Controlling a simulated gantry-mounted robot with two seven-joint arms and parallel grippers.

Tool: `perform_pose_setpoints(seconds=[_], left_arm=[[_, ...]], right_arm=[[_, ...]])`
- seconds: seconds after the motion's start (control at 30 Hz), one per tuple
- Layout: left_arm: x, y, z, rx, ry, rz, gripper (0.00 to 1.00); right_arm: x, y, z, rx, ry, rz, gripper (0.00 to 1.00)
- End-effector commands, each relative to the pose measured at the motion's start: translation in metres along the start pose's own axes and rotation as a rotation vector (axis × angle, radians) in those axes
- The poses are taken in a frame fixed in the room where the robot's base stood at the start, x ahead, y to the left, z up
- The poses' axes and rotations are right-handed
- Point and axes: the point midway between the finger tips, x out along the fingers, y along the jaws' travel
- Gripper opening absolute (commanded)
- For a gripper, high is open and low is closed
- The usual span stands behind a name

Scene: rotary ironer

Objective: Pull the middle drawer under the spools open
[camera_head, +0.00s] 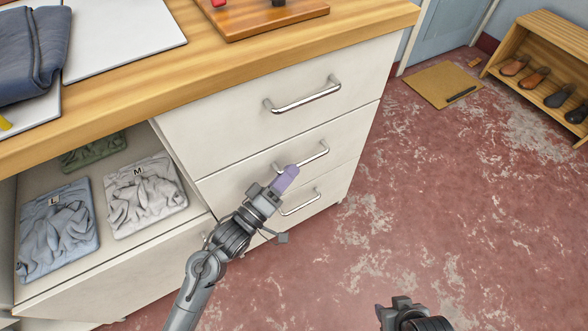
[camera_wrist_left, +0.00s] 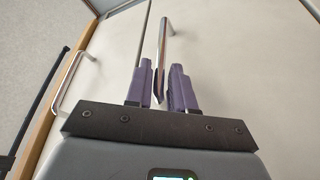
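The white cabinet has three stacked drawers with metal bar handles. The middle drawer (camera_head: 235,185) is shut, flush with the drawers above and below. Its handle (camera_head: 318,153) is partly covered by my left gripper (camera_head: 287,178). In the left wrist view, the purple fingers of my left gripper (camera_wrist_left: 160,88) stand apart on either side of the handle bar (camera_wrist_left: 166,45), with narrow gaps beside it. My right gripper (camera_head: 385,307) is low at the bottom edge, away from the cabinet, its fingers mostly hidden. Only the bases of the spools (camera_head: 278,2) show on a wooden board.
The top drawer handle (camera_head: 303,96) and bottom drawer handle (camera_head: 300,203) are close above and below. On the left, an open compartment holds folded shirts (camera_head: 145,195). The red floor (camera_head: 440,220) before the drawers is clear. A shoe rack (camera_head: 545,70) stands at the far right.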

Motion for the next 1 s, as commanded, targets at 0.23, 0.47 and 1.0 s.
perform_pose_setpoints(seconds=[0.23,0.47,1.0], left_arm=[[0.022,-0.001,0.0,0.0,0.001,0.001,0.23],[0.027,0.0,0.0,0.0,0.0,-0.001,0.23],[0.026,0.0,0.0,0.0,0.0,-0.001,0.0]], right_arm=[[0.01,-0.002,0.003,0.005,0.0,-0.004,0.43],[0.01,-0.002,0.003,0.006,-0.001,-0.005,0.43],[0.011,0.0,0.004,-0.004,-0.003,0.003,0.43]])
